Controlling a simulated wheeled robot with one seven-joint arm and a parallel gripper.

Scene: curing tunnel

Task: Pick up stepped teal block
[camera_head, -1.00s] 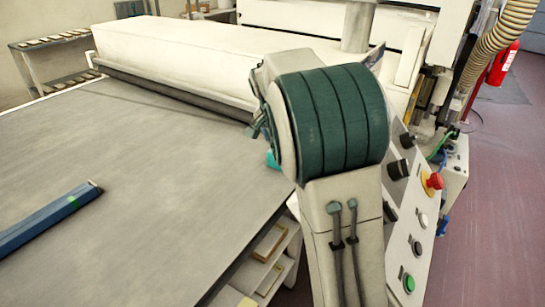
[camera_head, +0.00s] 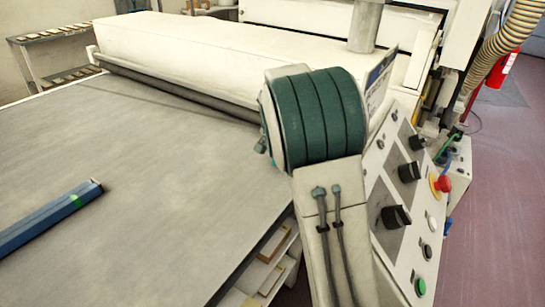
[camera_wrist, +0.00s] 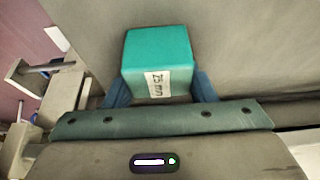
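The teal block (camera_wrist: 158,60) shows large at the top middle of the wrist view, with a black-on-white label on its near side. Its stepped shape cannot be made out from this angle. My gripper (camera_wrist: 160,90) has blue fingers, one at the block's left side and one at its right. Almost no gap shows between fingers and block, and I cannot tell whether they press on it. The block partly hides the fingers. In the head view, the block and my gripper are not visible; my teal-banded arm fills that area.
In the head view, the grey table (camera_head: 140,170) is mostly bare, with a blue bar (camera_head: 50,217) at its left. A long white machine housing (camera_head: 180,60) lies along the back. A control panel (camera_head: 400,200) with knobs and a red button stands right of my arm.

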